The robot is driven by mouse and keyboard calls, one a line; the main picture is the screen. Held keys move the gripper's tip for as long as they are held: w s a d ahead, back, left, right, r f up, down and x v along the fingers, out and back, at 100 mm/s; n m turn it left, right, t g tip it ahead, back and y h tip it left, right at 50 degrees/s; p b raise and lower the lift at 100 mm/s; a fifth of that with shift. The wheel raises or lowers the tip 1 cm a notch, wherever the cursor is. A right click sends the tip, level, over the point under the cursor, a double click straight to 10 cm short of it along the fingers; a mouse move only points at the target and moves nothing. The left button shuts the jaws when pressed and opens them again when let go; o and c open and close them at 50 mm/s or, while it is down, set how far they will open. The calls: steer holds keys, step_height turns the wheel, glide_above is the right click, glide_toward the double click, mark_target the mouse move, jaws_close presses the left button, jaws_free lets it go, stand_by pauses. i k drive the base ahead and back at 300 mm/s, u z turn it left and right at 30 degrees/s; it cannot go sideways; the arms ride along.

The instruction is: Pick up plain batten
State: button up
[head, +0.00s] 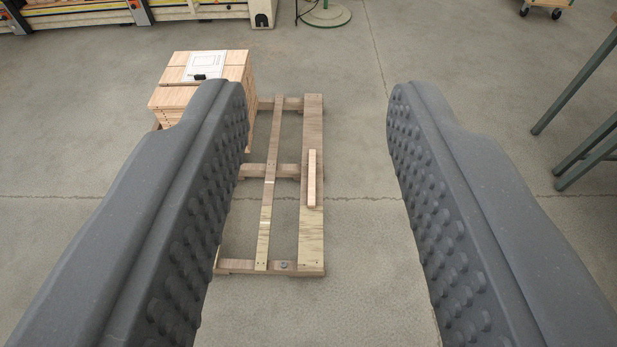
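The plain batten (312,178) is a short, light wooden strip. It lies lengthwise on the wide right board of a wooden pallet (313,245) on the floor. My gripper (318,95) is open, with its two grey studded fingers wide apart and nothing between them. The batten shows in the gap between the fingers, lower down and farther off, not touching them. The left finger hides part of the pallet's left side.
A stack of wooden boards (222,65) with a white sheet and a small dark item stands on the pallet's far left. Green metal legs (590,150) stand at the right. A machine (180,10) and a round green base (327,16) are at the back. The concrete floor right of the pallet is clear.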

mark_target(311, 152)
steer(key=z, duration=0.55)
steer(key=k, duration=1.3)
steer(key=z, duration=0.7)
steer(key=i, duration=2.6)
steer(key=u, duration=0.4)
steer(key=i, duration=1.4)
steer(key=u, duration=1.3)
steer(key=i, duration=1.25)
steer(key=u, duration=0.75)
